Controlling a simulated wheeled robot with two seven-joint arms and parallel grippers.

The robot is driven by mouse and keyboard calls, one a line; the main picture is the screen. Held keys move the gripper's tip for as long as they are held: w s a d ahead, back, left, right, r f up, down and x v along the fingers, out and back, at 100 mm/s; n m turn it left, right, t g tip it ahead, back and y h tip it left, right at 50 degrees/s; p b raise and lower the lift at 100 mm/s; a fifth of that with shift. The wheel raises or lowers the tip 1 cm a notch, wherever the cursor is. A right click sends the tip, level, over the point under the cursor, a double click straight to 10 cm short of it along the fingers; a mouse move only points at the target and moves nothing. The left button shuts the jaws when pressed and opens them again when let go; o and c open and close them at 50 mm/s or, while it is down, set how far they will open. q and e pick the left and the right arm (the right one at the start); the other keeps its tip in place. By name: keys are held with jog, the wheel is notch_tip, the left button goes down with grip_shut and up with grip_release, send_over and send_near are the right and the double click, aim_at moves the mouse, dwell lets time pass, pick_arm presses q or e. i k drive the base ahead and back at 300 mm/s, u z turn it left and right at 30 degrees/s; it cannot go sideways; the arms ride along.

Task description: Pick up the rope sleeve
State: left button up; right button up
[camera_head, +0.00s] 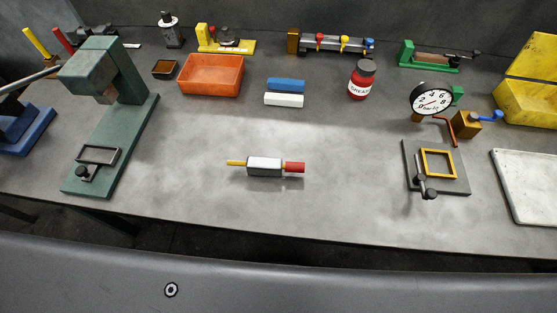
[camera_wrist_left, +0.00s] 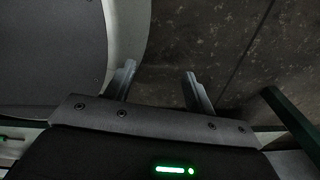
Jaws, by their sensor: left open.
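A small piece that looks like the rope sleeve (camera_head: 264,167) lies on its side at the middle front of the grey table. It has a white and grey body, a thin yellow rod out of its left end and a red cylinder at its right end. My left gripper (camera_wrist_left: 158,77) shows only in the left wrist view. Its two fingers are apart with nothing between them, over dark floor and away from the piece. Neither gripper shows in the head view.
A green press (camera_head: 130,115) stands at the left and a pressure gauge (camera_head: 431,99) at the right. A fixture with an orange frame (camera_head: 453,181) lies at the front right. An orange tray (camera_head: 211,88) and a red jar (camera_head: 361,82) stand behind. The table around the piece is clear.

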aim_at(259, 166)
jog(key=k, duration=1)
jog(key=z, duration=1.8)
jog(key=i, duration=1.2)
jog(key=u, duration=2.45)
